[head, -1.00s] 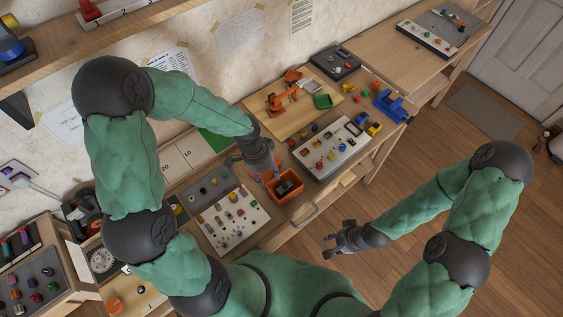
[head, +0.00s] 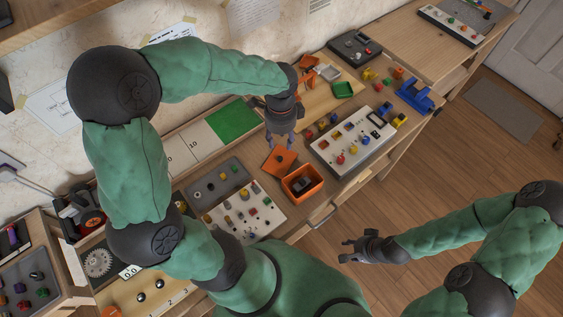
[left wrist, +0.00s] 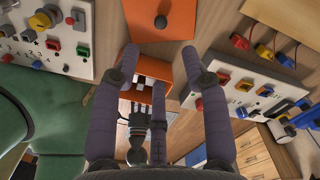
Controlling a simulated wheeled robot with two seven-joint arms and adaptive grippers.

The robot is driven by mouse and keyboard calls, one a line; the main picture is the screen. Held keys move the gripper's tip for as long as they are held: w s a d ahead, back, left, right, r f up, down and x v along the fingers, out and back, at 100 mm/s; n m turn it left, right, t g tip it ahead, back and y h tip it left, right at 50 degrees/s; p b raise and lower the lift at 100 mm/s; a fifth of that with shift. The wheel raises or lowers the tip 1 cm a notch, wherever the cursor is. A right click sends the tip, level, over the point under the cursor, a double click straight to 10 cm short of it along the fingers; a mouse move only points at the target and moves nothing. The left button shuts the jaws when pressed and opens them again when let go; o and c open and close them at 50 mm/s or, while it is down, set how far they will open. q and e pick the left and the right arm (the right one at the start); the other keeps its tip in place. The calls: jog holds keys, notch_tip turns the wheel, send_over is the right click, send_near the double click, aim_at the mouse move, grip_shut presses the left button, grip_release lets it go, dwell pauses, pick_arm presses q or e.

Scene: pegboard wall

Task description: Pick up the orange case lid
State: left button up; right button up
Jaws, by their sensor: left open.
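The orange case lid (head: 280,160) is a flat orange square with a small knob. It lies on the bench beside the open orange case (head: 302,182), which has a dark thing inside. In the left wrist view the lid (left wrist: 165,22) is at the top edge, beyond the fingertips, and partly cut off. The case (left wrist: 150,88) shows behind the fingers. My left gripper (head: 281,141) is open and empty, pointing down above and just behind the lid in the head view. My right gripper (head: 349,250) is open and empty, away from the bench front.
A white panel with coloured knobs (head: 352,142) stands right of the case, and another panel (head: 243,212) stands to its left. A green and white board (head: 232,122) lies behind.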

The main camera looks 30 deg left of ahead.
pick_arm(q)
jog(key=b, duration=0.2)
send_over(280, 158)
notch_tip(280, 158, down, 6)
jog(key=shift+d+r, duration=0.1)
jog(key=shift+a+f+b, duration=0.2)
jog(key=shift+f+b, duration=1.45)
jog(key=shift+f, duration=0.9)
grip_shut()
